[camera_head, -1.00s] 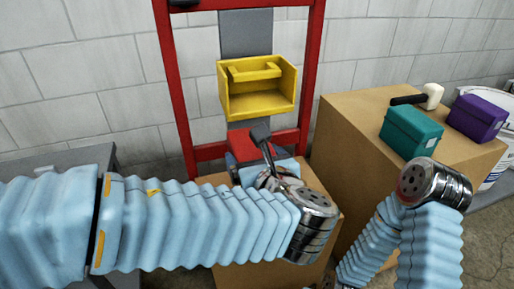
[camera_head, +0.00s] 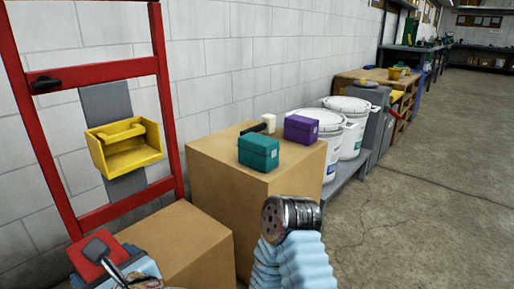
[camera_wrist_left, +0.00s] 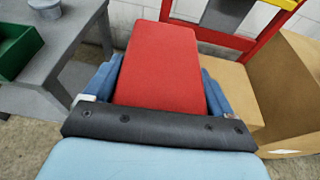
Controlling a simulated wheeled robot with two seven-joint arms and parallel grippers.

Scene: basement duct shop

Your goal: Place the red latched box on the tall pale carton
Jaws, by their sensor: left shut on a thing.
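The red latched box (camera_head: 88,262) is at the lower left of the head view, partly covered by my left wrist parts. In the left wrist view, the red box (camera_wrist_left: 158,55) fills the middle, between the blue fingers of my left gripper (camera_wrist_left: 158,82), which is shut on it. Its latch is not visible.
On the tall carton stand a teal box (camera_head: 259,152), a purple box (camera_head: 301,129) and a mallet (camera_head: 268,123); its near left top is bare. A lower carton (camera_head: 185,245) is beside it. A red rack (camera_head: 165,110) holds a yellow bin (camera_head: 125,148). White buckets (camera_head: 350,135) stand behind.

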